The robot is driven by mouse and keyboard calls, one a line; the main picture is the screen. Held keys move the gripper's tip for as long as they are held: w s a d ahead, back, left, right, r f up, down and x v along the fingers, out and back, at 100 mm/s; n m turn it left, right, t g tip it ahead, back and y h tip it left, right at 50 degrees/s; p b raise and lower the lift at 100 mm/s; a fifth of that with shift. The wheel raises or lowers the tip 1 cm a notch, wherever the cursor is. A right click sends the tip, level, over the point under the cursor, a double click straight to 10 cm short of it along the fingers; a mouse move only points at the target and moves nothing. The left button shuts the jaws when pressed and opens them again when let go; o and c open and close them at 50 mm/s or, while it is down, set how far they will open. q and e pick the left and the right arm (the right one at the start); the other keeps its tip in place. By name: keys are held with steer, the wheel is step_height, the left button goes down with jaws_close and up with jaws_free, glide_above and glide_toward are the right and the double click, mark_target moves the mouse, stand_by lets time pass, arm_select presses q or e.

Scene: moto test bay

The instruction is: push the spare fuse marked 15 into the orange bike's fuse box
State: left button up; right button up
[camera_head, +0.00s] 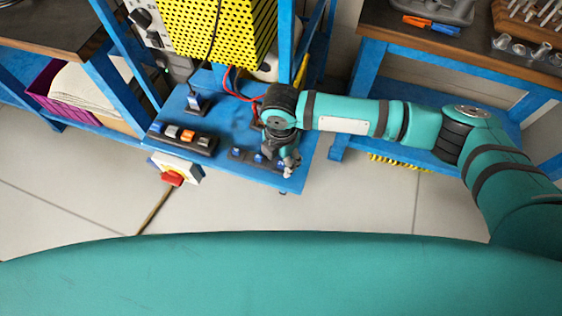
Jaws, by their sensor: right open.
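My right gripper (287,165) points down over the front right part of a blue shelf (228,120). It is open. A black strip with small blue pieces (258,157) lies beside and partly behind it. I cannot tell whether the fingers touch this strip. To its left, a black block (182,138) holds several small pieces, one blue, one pale, one orange. No marking 15 can be read, so I cannot tell which piece is the spare fuse. I cannot make out the orange bike or identify its fuse box. My left gripper is not in view.
A yellow perforated panel (215,35) stands behind the blue shelf, with red cables (232,85) below it. A red switch (172,178) on a white box sticks out at the shelf's front. A workbench with tools (465,50) stands at right. Open floor (80,200) lies in front.

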steer(key=shift+f, duration=0.55)
steer(key=c, duration=0.8)
steer(key=shift+r, duration=0.1)
steer(key=shift+r, duration=0.5)
step_height(320, 180, up, 2)
steer(key=shift+r+b, duration=0.1)
steer(key=shift+b, duration=0.3)
steer(key=s+d+r+b, duration=0.1)
steer(key=s+d, duration=0.1)
steer(key=s, duration=1.4)
steer(key=shift+r, duration=0.35)
